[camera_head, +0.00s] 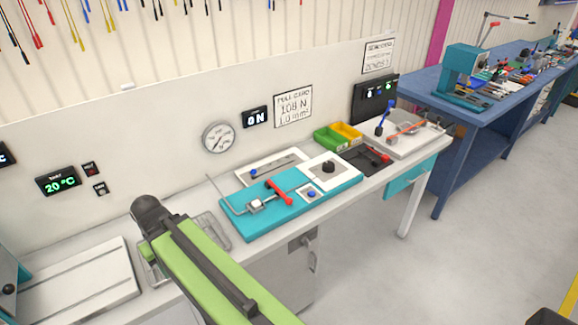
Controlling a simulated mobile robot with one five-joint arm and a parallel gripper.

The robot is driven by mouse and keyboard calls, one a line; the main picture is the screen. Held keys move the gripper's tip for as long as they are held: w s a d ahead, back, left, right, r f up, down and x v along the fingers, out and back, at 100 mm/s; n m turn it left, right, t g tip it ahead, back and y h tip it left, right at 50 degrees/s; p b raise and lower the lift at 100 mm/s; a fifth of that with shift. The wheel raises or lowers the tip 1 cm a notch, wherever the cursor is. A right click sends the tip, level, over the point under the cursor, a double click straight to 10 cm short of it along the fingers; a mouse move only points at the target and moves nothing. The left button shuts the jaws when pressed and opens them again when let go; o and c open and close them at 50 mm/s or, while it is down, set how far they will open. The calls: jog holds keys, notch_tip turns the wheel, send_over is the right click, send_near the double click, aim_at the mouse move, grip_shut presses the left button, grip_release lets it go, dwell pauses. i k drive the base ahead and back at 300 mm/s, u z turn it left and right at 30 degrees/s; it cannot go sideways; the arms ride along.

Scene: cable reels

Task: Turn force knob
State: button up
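A dark round knob (328,167) stands on a white plate at the right end of the teal test fixture (240,222) on the bench; I take it to be the force knob. A round dial gauge (218,137) and a black display reading 0 N (256,117) are on the wall panel behind. A card (293,105) beside them reads 108 N and 1.0 mm². My green arm comes in from the bottom, left of the fixture and apart from the knob. I cannot make out my gripper's fingers.
The fixture carries a red-handled lever (278,191) and a blue button (311,194). A wire tray (212,232) lies left of it, partly behind my arm. Green and yellow bins (338,135) stand behind the knob. A blue bench (470,118) is at the right, with clear floor in front.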

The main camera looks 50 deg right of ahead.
aim_at(328, 167)
jog(key=u, duration=0.95)
jog(key=k, duration=1.3)
jog(key=z, duration=4.95)
jog(key=i, duration=0.1)
jog(key=u, duration=3.15)
jog(key=i, duration=0.5)
jog(key=z, duration=0.15)
